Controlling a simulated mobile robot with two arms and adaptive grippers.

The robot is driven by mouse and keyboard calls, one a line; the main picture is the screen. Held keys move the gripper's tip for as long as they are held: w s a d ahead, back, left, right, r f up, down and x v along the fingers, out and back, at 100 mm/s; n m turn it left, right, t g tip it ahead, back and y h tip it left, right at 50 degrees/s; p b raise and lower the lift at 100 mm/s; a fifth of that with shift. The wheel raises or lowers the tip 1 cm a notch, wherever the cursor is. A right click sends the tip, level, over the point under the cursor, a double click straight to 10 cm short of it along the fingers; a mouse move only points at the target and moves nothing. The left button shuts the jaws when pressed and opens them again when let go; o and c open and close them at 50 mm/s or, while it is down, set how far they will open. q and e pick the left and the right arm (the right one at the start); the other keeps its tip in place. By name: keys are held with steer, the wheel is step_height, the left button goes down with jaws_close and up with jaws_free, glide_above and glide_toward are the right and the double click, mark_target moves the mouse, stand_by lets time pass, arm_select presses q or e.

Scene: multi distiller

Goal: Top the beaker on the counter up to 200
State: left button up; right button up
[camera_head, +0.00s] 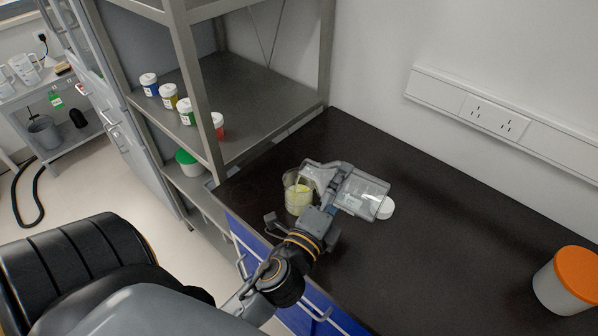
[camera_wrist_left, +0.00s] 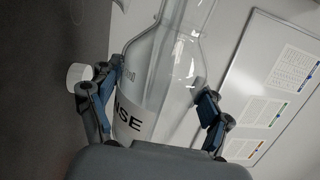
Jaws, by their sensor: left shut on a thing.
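A clear beaker (camera_head: 297,196) with pale yellow contents stands on the dark counter (camera_head: 430,230). My left gripper (camera_head: 335,200) is shut on a clear bottle (camera_head: 367,194), held tilted well over beside the beaker. The bottle's narrowing end points left, at the beaker's rim; the gripper hides part of it. In the left wrist view the bottle (camera_wrist_left: 160,75) shows clear shoulders and a white label with dark letters, between both fingers. Whether liquid is flowing, and the beaker's level against its marks, I cannot tell. My right gripper is in neither view.
A white jar with an orange lid (camera_head: 567,280) stands at the right. Several small lidded jars stand on the metal shelf (camera_head: 260,92) at the left. The counter's middle is clear.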

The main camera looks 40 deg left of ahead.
arm_select(q)
steer(key=shift+r+n, duration=0.3)
stand_by(1.3)
